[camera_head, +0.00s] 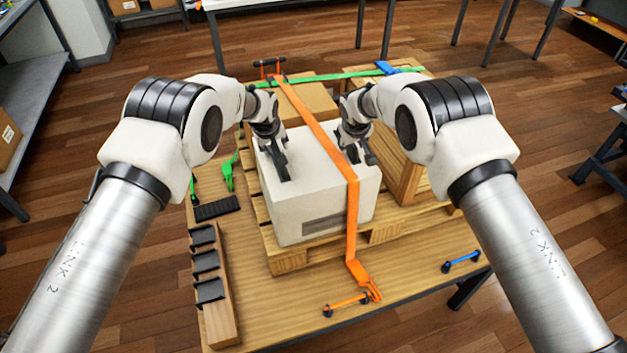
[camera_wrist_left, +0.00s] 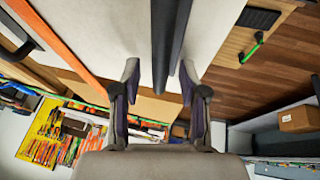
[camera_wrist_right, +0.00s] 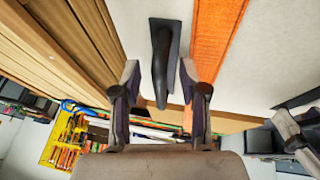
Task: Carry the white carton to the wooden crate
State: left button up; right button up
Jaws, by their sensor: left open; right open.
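The white carton (camera_head: 310,205) sits on a wooden pallet (camera_head: 385,232) in the middle of the table. An orange strap (camera_head: 352,215) runs over its top and down its front face. My left gripper (camera_head: 275,150) is open above the left of the carton's top; in the left wrist view a dark handle (camera_wrist_left: 168,40) stands ahead of its fingers. My right gripper (camera_head: 357,140) is open above the right side; in the right wrist view a black handle (camera_wrist_right: 160,65) lies between and ahead of its fingers, beside the strap. The wooden crate (camera_head: 411,180) stands right of the carton, partly hidden by my right arm.
A cardboard box (camera_head: 310,98) stands behind the carton, with a green strap (camera_head: 345,75) across the back. A wooden block with black holders (camera_head: 220,310) is at the table's left. A blue-handled bar (camera_head: 461,261) lies at the right front. The front table area is mostly clear.

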pick_arm(q)
jog(key=shift+w+f, duration=0.2)
jog(key=shift+f, duration=0.05)
pick_arm(e)
jog(key=shift+w+f, duration=0.2)
jog(key=shift+f, duration=0.1)
pick_arm(q)
grip_shut()
pick_arm(e)
grip_shut()
jog(key=shift+r, duration=0.1)
pick_arm(q)
jog(key=shift+r, duration=0.25)
pick_arm(e)
jog(key=shift+r, duration=0.15)
